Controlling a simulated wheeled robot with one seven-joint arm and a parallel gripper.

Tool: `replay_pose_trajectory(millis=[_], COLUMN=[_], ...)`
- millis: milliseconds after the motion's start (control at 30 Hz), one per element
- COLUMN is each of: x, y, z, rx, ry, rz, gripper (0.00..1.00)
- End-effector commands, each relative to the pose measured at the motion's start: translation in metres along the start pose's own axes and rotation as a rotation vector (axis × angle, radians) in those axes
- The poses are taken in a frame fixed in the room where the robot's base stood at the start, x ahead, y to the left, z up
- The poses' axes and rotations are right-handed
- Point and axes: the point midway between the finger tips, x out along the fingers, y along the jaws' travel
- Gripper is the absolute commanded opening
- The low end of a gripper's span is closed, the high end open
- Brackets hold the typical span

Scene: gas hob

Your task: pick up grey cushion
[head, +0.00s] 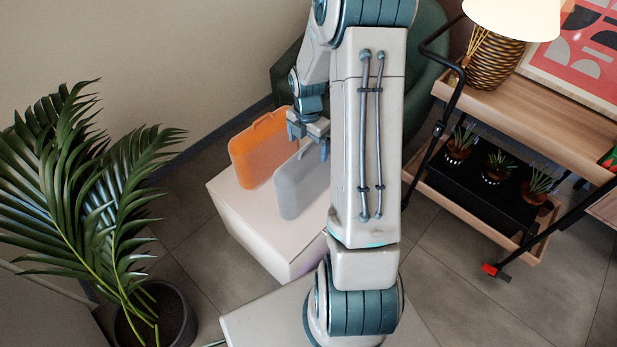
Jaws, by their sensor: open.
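The grey cushion (300,186) looks like a flat, upright case with rounded corners. It stands on a white block (232,218), and my arm hides its right edge. My gripper (309,139) is open at the top of the grey cushion, with its fingers pointing down. I cannot tell whether the fingers touch it or straddle its top edge.
An orange case (260,149) with a top handle stands close behind and left of the grey one. A potted palm (85,200) is at the left. A wooden trolley (500,100) with a lamp (495,55) and small plants is at the right. A green chair (427,60) is behind.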

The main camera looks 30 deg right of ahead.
Motion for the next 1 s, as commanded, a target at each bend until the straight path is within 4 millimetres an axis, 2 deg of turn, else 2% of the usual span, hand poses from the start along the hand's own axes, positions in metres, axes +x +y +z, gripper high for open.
replay_pose_trajectory(millis=[167,467,700,767,967,1000], x=[0.011,0.052,0.054,0.054,0.054,0.054], y=[-0.001,-0.002,-0.002,-0.002,-0.002,-0.002], z=[0.0,-0.001,0.0,0.0,-0.001,0.0], rx=[0.001,0.001,0.001,0.001,0.001,0.001], ry=[0.001,0.002,0.0,0.0,0.0,0.0], rz=[-0.002,-0.002,0.0,0.0,0.0,0.0], gripper=[0.94,0.94,0.94,0.8,0.24,0.21])
